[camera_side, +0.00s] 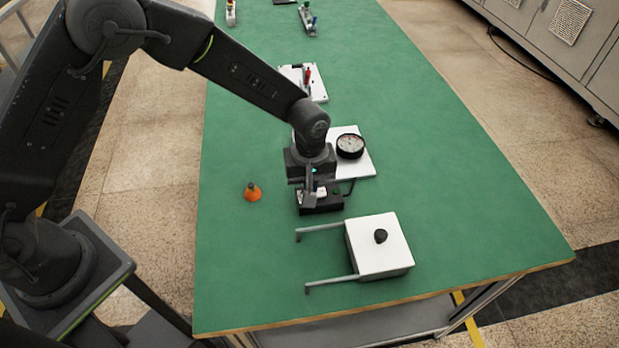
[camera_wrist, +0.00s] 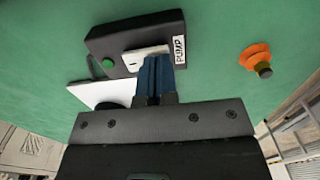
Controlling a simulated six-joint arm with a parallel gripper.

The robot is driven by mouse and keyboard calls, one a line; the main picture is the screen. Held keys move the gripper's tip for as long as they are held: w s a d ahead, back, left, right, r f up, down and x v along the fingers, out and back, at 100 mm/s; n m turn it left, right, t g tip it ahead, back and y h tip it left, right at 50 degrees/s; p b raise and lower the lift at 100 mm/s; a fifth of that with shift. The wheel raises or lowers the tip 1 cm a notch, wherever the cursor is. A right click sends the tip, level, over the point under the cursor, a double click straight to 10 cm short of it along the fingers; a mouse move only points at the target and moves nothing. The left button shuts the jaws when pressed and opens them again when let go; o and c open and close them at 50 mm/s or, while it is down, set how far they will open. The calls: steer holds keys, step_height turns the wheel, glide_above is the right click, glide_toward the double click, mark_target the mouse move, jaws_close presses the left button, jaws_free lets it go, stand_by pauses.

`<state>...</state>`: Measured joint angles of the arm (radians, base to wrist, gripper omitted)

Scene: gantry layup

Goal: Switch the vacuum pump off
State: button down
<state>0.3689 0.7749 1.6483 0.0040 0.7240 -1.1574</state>
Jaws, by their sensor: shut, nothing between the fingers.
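The pump switch box (camera_wrist: 105,43) is a black box labelled PUMP on the green table. It carries a light plate (camera_wrist: 135,58) and a green round lamp or button (camera_wrist: 108,63). My gripper (camera_wrist: 155,62) is shut and empty, its blue fingertips over the light plate. The fingers hide part of the plate, and I cannot make out a switch lever or its position. In the side view the pump box (camera_side: 322,204) sits under my gripper (camera_side: 312,196). I cannot tell whether the fingertips touch the box.
A dial gauge (camera_side: 351,146) on a white plate stands behind the box. A white box with a black knob (camera_side: 380,237) and two grey rods is in front. The green table (camera_side: 440,180) is clear to the right.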

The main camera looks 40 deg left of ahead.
steer(key=shift+s+f, duration=0.1)
steer(key=shift+f, duration=0.15)
stand_by(0.4)
steer(key=shift+w+d+r, duration=0.25)
steer(key=shift+w+d, duration=0.25)
steer(key=shift+w, duration=0.05)
steer(key=shift+r, duration=0.1)
step_height(320, 180, up, 14)
stand_by(0.4)
